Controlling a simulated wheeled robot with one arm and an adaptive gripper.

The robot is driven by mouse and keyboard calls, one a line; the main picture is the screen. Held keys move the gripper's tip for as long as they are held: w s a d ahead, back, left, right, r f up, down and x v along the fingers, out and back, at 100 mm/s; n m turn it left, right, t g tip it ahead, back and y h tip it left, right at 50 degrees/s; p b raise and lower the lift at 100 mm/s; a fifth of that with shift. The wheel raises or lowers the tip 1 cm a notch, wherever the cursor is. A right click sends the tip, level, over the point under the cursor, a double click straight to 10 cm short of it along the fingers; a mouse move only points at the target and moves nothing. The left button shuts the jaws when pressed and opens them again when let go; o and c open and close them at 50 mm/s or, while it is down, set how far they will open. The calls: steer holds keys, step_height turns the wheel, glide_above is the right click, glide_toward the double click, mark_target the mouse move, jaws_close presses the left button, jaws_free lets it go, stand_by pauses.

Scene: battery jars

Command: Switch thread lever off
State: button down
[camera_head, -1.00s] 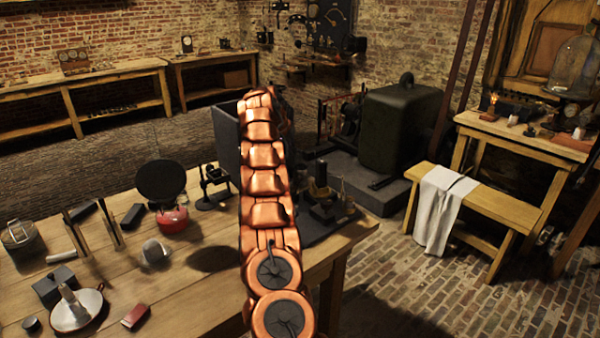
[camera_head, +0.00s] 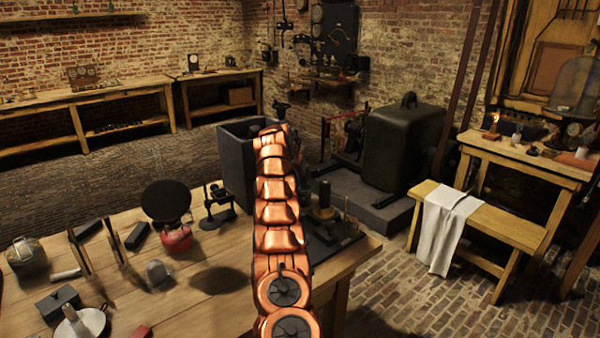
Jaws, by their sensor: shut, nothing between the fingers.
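My copper-coloured segmented arm (camera_head: 278,215) reaches over the front table and away from the camera. Its far end stands in front of a dark grey open box (camera_head: 237,165) and dark apparatus at the table's far right corner. My gripper is hidden behind the arm, so its fingers do not show. Right of the arm is a black base with a dark upright cylinder and brass fitting (camera_head: 325,200). I cannot make out which part is the thread lever.
The wooden table (camera_head: 215,310) holds a red burner (camera_head: 176,238) with a black disc, a small black stand (camera_head: 217,205), a lidded jar (camera_head: 27,258) and a pan (camera_head: 80,325). A large dark green housing (camera_head: 402,150) stands behind.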

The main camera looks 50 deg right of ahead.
steer(key=p+x, duration=0.3)
steer(key=x, duration=0.1)
steer(key=shift+d+f, duration=0.15)
steer(key=shift+f, duration=0.15)
steer(key=shift+s+a+b, duration=0.1)
steer(key=shift+a+b, duration=0.2)
steer(key=shift+a, duration=0.1)
steer(key=shift+s+a+f, duration=0.2)
steer(key=shift+s+a, duration=0.1)
steer(key=shift+a, duration=0.3)
steer(key=shift+s+a+f, duration=0.2)
steer(key=shift+s+a, duration=0.15)
steer(key=shift+a, duration=0.25)
steer(key=shift+a, duration=0.1)
